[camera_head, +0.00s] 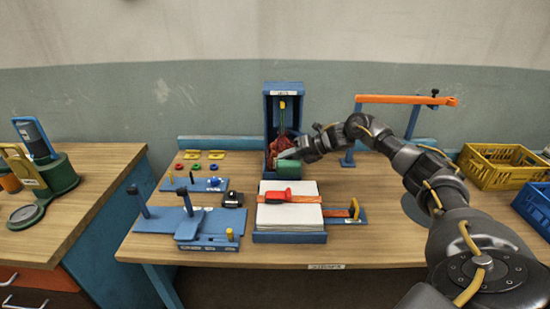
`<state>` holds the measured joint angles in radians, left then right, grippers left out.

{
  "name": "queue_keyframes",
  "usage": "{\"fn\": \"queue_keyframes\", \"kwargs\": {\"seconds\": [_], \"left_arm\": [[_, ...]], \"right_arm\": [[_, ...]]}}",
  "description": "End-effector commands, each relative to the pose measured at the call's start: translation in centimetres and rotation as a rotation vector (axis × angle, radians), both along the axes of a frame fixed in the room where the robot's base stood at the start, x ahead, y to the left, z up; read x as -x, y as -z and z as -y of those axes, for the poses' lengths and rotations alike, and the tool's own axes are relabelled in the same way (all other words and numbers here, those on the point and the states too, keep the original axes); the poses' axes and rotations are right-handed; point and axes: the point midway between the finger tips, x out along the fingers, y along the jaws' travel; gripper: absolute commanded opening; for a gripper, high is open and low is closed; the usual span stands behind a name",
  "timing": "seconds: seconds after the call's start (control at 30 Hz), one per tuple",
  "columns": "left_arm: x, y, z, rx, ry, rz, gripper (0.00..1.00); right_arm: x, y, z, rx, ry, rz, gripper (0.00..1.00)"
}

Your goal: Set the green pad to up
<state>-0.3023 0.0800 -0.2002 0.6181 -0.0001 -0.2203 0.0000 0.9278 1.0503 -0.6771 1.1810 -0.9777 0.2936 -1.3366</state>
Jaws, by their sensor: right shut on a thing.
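The green pad (270,159) shows at the foot of a tall blue cabinet (268,108) at the back of the table. Its lower part and right side are partly covered by my right gripper (284,155), which reaches in from the right and is shut on it. The exact contact is small and hard to see. My left gripper is out of view.
A white pad stack with a red-handled tool (288,195) lies in front of the cabinet. Blue fixtures (206,228) stand at the left. An orange-barred blue stand (405,99) and a yellow crate (503,164) are at the right.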

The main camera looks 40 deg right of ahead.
Motion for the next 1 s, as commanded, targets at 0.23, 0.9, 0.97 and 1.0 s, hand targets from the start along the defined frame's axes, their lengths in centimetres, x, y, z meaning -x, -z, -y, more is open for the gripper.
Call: {"fn": "queue_keyframes", "kwargs": {"seconds": [0.23,0.9,0.97,1.0], "left_arm": [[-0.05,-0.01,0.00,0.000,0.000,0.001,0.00],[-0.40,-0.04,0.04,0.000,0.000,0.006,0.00],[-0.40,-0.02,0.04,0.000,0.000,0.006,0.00],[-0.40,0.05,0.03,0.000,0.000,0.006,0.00]], "right_arm": [[0.57,-0.02,1.07,-0.015,0.016,-0.016,0.00],[0.53,0.05,0.95,-0.014,0.013,-0.018,0.46],[0.55,0.06,0.98,-0.014,0.013,-0.018,0.46],[0.62,0.02,1.06,-0.014,0.013,-0.018,0.46]]}}
